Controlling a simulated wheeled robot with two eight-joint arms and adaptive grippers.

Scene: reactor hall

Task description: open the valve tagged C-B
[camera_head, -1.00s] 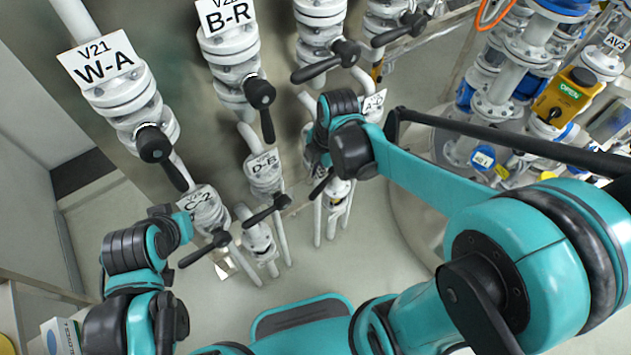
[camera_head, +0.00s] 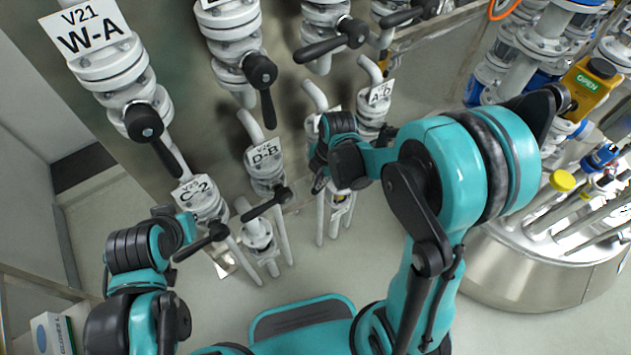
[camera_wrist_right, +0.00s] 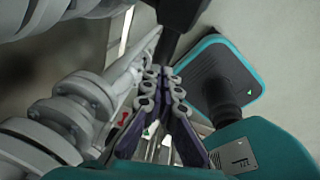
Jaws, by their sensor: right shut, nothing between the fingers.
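No tag reading C-B is legible. A white valve beside the D-B valve (camera_head: 266,160) is mostly hidden by my right wrist, and only a sliver of its tag shows. My right gripper (camera_head: 320,172) is at this hidden valve in the head view, its fingers hard to make out. In the right wrist view the right gripper (camera_wrist_right: 162,85) is shut and empty, close to a black bar (camera_wrist_right: 172,35). White flanged pipework (camera_wrist_right: 75,115) is on its left; I cannot tell whether they touch. My left arm is at lower left, its fingers not distinguishable.
The C-2 valve (camera_head: 201,196), W-A valve (camera_head: 112,75) and A-D valve (camera_head: 374,112) have tags; several black handles stick out. A yellow OPEN box (camera_head: 590,88) and a steel vessel (camera_head: 545,275) with protruding pipes stand at right. Pale floor shows below the valves.

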